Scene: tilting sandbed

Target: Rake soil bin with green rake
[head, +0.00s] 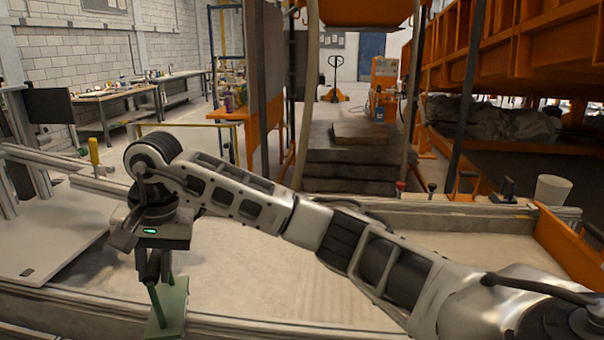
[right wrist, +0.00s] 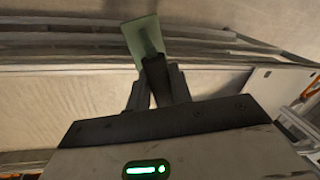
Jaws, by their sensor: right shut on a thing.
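The soil bin (head: 480,253) is a wide, shallow bed of pale soil with a low rim; faint lines run across part of its surface. My right arm reaches across it from the right. My right gripper (head: 154,268) points down near the bin's front left and is shut on the green rake (head: 171,306). In the right wrist view the green rake (right wrist: 144,38) extends beyond the dark fingers (right wrist: 156,82), over the bin's rim boards. I cannot tell whether the rake touches the rim or soil. My left gripper is out of view.
A pale flat panel (head: 50,235) lies at the left. A white cup (head: 552,189) and small dark items stand on the bin's far right rim. Orange framework (head: 570,240) borders the right side. Workbenches (head: 115,100) are far back. My arm hides part of the bin.

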